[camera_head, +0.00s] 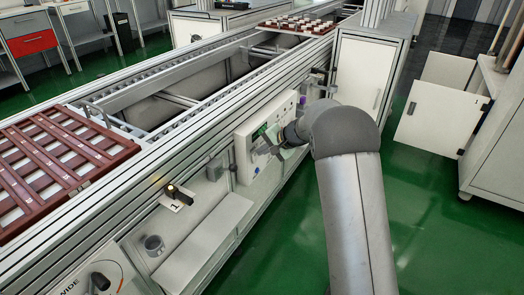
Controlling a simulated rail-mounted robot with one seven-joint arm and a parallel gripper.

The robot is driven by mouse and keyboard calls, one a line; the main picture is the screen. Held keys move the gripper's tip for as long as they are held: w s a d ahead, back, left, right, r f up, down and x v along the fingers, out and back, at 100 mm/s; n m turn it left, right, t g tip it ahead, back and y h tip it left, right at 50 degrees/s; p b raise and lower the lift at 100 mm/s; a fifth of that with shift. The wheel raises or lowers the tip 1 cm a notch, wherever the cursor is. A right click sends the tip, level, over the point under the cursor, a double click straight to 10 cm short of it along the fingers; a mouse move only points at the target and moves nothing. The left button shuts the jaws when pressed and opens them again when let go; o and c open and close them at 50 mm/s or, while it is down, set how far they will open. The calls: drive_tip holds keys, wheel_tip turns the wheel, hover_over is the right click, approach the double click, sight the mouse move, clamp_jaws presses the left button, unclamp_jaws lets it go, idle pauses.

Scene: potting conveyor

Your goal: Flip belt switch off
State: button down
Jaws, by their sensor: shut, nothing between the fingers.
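A small black switch-like part (178,192) with a glowing yellow lamp sits on a white plate marked "1" on the conveyor's (210,105) front side. A white control panel (246,165) with green and blue parts is fixed farther along the same side. I cannot tell which of these is the belt switch, or its setting. My gripper (268,148) is in front of the control panel, shut and empty. My wrist hides part of it and part of the panel. I cannot tell whether the fingertips touch the panel.
A "WIDE" knob (100,281) is at the lower left. A white ledge (205,243) juts out below the conveyor. Dark red trays lie on the belt at left (65,165) and far back (297,24). The green floor (285,235) around my arm is clear.

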drive_tip(key=p+v, duration=0.1)
drive_tip(key=v, duration=1.1)
drive_tip(key=shift+s+d, duration=0.15)
drive_tip(key=shift+d, duration=0.15)
drive_tip(key=shift+r, duration=0.15)
drive_tip(key=s+d+r+n+g+h+p, duration=0.2)
drive_tip(key=s+r+h+p, duration=0.1)
drive_tip(key=s+r+p, duration=1)
drive_tip(key=s+d+r+n+g+h+p, duration=0.1)
drive_tip(key=s+r+n+g+h+p, duration=0.15)
drive_tip(key=s+r+p, duration=1.05)
drive_tip(key=s+d+n+h+p, duration=0.1)
drive_tip(key=s+d, duration=0.3)
drive_tip(key=s, duration=1)
drive_tip(key=shift+f+n+h+p, duration=0.35)
drive_tip(key=shift+f+n+h, duration=0.1)
drive_tip(key=shift+h, duration=0.3)
drive_tip(key=shift+w, duration=0.1)
